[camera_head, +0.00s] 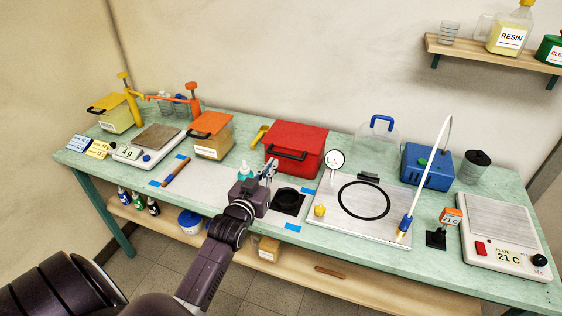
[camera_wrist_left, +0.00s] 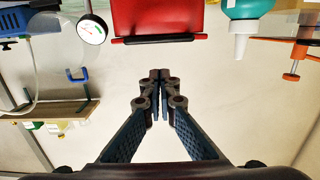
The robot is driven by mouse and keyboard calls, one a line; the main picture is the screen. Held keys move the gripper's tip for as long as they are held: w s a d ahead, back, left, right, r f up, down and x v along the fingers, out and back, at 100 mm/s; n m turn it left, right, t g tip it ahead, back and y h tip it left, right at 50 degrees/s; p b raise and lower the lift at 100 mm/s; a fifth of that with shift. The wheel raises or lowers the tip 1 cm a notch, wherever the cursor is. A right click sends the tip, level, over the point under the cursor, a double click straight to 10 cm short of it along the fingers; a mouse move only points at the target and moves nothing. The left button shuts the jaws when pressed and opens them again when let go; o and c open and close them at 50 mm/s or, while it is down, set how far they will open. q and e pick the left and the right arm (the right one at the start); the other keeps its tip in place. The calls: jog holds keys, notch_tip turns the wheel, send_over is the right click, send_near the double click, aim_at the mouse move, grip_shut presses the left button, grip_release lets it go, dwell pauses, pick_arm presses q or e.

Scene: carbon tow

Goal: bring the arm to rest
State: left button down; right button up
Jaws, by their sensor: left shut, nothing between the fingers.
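My left arm reaches in from the lower left of the head view, and its gripper (camera_head: 268,172) is above the front middle of the bench (camera_head: 107,158), near the red box (camera_head: 296,140). In the left wrist view the fingers of the left gripper (camera_wrist_left: 160,78) meet at their tips, shut with nothing between them. The red box (camera_wrist_left: 158,18) shows beyond the fingertips there, apart from them. A teal bottle with a white nozzle (camera_wrist_left: 243,20) is to the right in that view. My right gripper is in neither view.
A vacuum plate with a black ring (camera_head: 364,200), a gauge (camera_head: 336,160), a blue pump (camera_head: 427,166) and a hot plate (camera_head: 505,225) stand to the right. A scale (camera_head: 150,145) and an orange-lidded box (camera_head: 212,135) stand to the left. A shelf (camera_head: 490,57) hangs on the wall.

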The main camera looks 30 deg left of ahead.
pick_arm(q)
jog(key=s+d+f+m+g+h, duration=0.25)
jog(key=s+d+f+g, duration=0.35)
jog(key=s+d+f, duration=0.45)
jog(key=s+d+f+m+g+h, duration=0.15)
jog(key=s+d+g, duration=0.3)
jog(key=s, duration=0.65)
jog(key=s+d+f+m+g, duration=0.1)
jog(key=s+d+f+g, duration=0.3)
jog(key=s, duration=0.6)
jog(key=s+d+f+b, duration=0.1)
jog(key=s+f, duration=0.1)
jog(key=f, duration=1.2)
jog(key=s+f+b, duration=0.1)
jog(key=s+f, duration=0.1)
jog(key=f, duration=1.3)
jog(key=s+a+f+g, duration=0.1)
jog(key=s+a+f, duration=0.1)
jog(key=s+f, duration=1.3)
jog(key=shift+s+a+b, duration=0.4)
jog(key=shift+s, duration=0.05)
